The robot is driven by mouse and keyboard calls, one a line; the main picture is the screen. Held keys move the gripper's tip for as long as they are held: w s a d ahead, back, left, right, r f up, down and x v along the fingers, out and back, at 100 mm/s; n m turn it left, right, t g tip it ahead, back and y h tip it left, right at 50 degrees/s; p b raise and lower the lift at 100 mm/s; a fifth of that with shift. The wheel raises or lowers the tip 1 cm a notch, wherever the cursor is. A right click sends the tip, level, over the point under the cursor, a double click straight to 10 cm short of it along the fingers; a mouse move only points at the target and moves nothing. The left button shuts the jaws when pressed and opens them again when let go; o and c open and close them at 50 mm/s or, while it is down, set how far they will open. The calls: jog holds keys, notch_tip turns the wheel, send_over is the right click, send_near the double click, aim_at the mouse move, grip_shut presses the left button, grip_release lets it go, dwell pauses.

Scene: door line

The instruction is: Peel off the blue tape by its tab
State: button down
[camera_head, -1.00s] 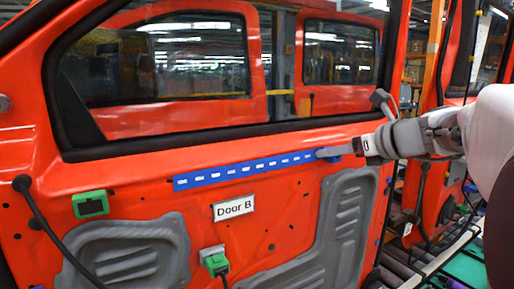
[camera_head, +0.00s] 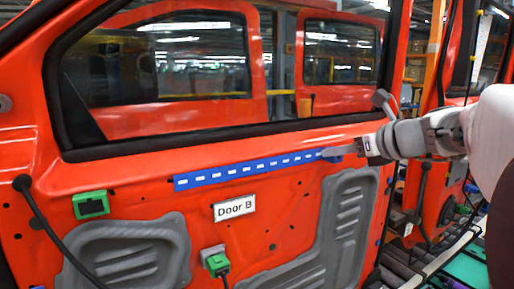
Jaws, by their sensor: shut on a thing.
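The blue tape (camera_head: 248,169) with white dashes runs along the red door panel below the window, rising slightly to the right. Its left and middle parts lie flat on the panel. My gripper (camera_head: 336,152) is at the tape's right end, reaching in from the right. It is shut on that end, where the tab would be; the fingers hide most of the tab. A small bit of blue (camera_head: 332,158) shows just under the fingertips. I cannot tell whether the end is lifted off the panel.
Green connectors (camera_head: 91,205) and (camera_head: 216,262) and black cables (camera_head: 40,215) are on the panel. The window frame (camera_head: 220,143) runs just above the tape. A conveyor lies at lower right.

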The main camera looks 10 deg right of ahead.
jog(key=shift+s+d, duration=0.25)
jog(key=shift+s, duration=0.45)
jog(key=shift+s+d, duration=0.25)
jog(key=shift+s, duration=0.4)
jog(key=shift+s+d, duration=0.1)
jog(key=shift+s, duration=0.05)
dwell(0.4)
jog(key=shift+s+d, duration=0.45)
jog(key=shift+s, duration=0.25)
jog(key=shift+s+d, duration=0.45)
jog(key=shift+s, duration=0.2)
jog(key=shift+s, duration=0.1)
jog(key=shift+s+d+p, duration=0.25)
jog(key=shift+s+d, duration=0.25)
jog(key=shift+s, duration=0.25)
jog(key=shift+s+d+p, duration=0.2)
jog(key=shift+s+d, duration=0.25)
jog(key=shift+s, duration=0.25)
jog(key=shift+s+d, duration=0.5)
jog(key=shift+s, duration=0.25)
jog(key=shift+a, duration=0.15)
